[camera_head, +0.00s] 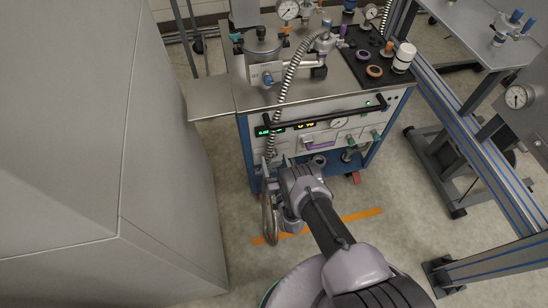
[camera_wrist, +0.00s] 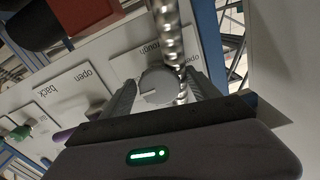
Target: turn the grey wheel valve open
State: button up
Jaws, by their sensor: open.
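In the wrist view, a round grey wheel valve (camera_wrist: 157,89) with a pale line on its face sits on a light panel, beside a plate labelled "rough". My gripper (camera_wrist: 162,84) is open, with one dark finger on each side of the wheel. I cannot tell whether the fingers touch it. In the head view my gripper (camera_head: 279,167) is at the lower left of the cart's front panel. The wheel is not clear there.
A ribbed metal hose (camera_wrist: 168,32) runs close behind the wheel and right finger; it also hangs down the cart front (camera_head: 289,80). A purple handle (camera_wrist: 63,135) and a green handle (camera_wrist: 20,132) are to the left. A large grey cabinet (camera_head: 165,170) stands left of my arm.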

jog(key=c, duration=1.4)
jog(key=shift+o, duration=0.2)
